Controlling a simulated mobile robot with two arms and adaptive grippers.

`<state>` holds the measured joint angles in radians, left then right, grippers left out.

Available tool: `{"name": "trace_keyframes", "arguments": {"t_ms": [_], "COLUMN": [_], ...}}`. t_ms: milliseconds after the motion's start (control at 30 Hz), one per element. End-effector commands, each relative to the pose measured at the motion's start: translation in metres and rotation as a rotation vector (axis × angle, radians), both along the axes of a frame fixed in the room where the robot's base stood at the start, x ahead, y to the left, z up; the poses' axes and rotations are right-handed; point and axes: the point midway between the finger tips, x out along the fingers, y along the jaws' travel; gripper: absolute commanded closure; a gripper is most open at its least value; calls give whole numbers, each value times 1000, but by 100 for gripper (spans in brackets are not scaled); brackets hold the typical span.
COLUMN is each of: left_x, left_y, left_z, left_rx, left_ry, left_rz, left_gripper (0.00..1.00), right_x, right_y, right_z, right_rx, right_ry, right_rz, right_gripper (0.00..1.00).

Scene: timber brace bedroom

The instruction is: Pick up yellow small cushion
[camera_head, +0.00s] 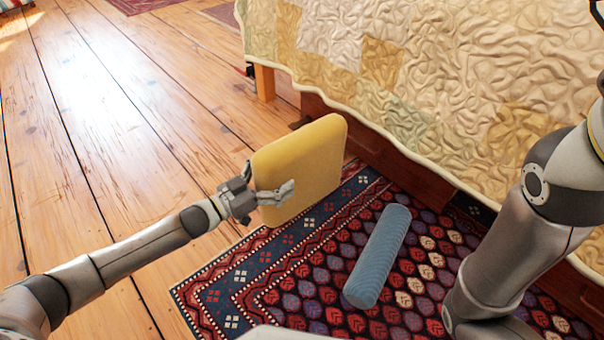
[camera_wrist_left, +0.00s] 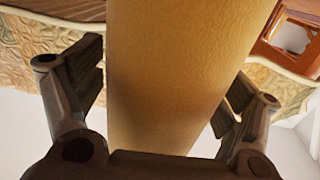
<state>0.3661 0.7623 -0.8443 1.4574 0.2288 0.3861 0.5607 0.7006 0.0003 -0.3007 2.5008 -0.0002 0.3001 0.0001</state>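The yellow small cushion (camera_head: 302,165) is a square, soft-edged block held upright and slightly tilted, near the rug's edge beside the bed. My left gripper (camera_head: 268,197) is at its lower left side, with one finger lying across the near face. In the left wrist view the cushion (camera_wrist_left: 175,75) fills the middle, between the two fingers of the left gripper (camera_wrist_left: 165,98). The fingers lie along its two sides, closed on it. The cushion's far face is hidden in the head view. My right arm shows at the right, but its gripper is out of the picture.
A blue cylindrical bolster (camera_head: 377,256) lies on the patterned red and navy rug (camera_head: 290,290). The bed with its quilted cream cover (camera_head: 455,75) stands behind and to the right. The wooden floor (camera_head: 95,130) at the left is clear.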

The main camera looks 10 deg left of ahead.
Motion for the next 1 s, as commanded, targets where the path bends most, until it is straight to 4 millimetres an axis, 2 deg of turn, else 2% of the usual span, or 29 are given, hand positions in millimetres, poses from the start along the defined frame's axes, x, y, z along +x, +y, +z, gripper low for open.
{"name": "trace_keyframes", "arguments": {"t_ms": [33, 300, 367, 767, 1000], "left_x": [0, 0, 0, 0, 0], "left_y": [0, 0, 0, 0, 0], "left_z": [0, 0, 0, 3, 14], "left_rx": [0, 0, 0, -3, -3], "left_ry": [0, 0, 0, -3, -4], "left_rz": [0, 0, 0, -1, -1], "left_gripper": [20, 54, 60, 61, 61], "right_x": [0, 0, 0, 1, 1], "right_y": [0, 0, 0, 0, 0], "right_z": [0, 0, 0, 1, 15], "right_rx": [0, 0, 0, 0, 0], "right_ry": [0, 0, 1, 1, 2], "right_rz": [0, 0, 0, -1, -1], "right_gripper": [100, 100, 100, 100, 100]}}
